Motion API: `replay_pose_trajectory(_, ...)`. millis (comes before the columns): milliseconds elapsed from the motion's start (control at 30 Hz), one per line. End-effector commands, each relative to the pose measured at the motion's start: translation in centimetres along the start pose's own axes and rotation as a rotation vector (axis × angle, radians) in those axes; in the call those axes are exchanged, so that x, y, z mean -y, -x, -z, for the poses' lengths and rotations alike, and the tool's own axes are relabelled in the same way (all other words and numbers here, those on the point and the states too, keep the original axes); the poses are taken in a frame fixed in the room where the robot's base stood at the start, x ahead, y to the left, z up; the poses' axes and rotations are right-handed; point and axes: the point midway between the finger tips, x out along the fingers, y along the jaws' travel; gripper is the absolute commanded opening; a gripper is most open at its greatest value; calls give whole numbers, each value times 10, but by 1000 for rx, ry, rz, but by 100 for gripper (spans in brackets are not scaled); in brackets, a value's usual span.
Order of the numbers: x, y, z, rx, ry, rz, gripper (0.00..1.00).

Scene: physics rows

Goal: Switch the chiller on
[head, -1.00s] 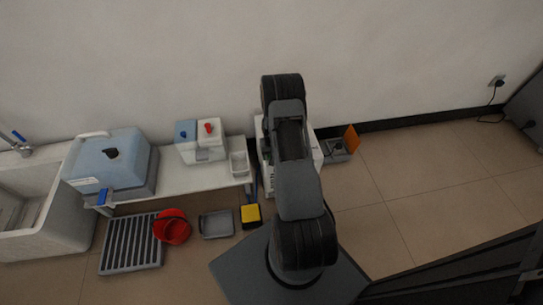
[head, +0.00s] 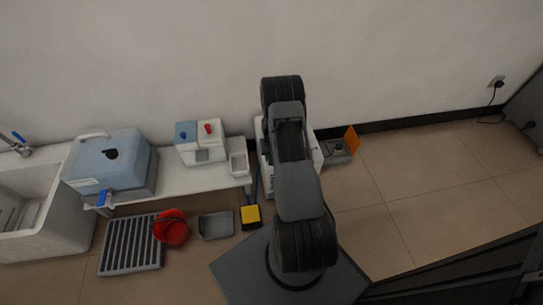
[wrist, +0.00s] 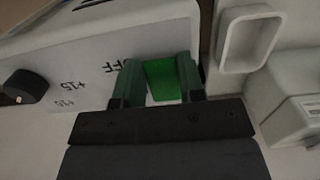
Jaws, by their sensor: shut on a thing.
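The chiller appears to be the white box (head: 317,153) beside the bench, partly hidden behind my arm in the head view. In the wrist view a pale panel (wrist: 85,50) has a black knob (wrist: 25,87), "+15" marks and an upside-down, partly covered "OFF" mark. A green switch (wrist: 162,80) on this panel sits between the two fingers of my gripper (wrist: 161,78). My gripper is shut on the switch. The fingers hide its sides. In the head view my arm hides the gripper.
A white bench (head: 215,172) holds a blue box (head: 125,165), a smaller blue and white box (head: 203,140) and a white tray (head: 239,163), which shows close right of my gripper. A yellow-headed tool (head: 251,215) and red bucket (head: 172,229) are below.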

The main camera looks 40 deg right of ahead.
Motion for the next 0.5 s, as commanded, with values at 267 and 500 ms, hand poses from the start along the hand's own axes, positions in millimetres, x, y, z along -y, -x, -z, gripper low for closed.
replay_pose_trajectory(267, 0, 0, 6, 208, 1, 0, 12)
replay_pose_trajectory(500, 1, 4, 8, 321, 1, 0, 12)
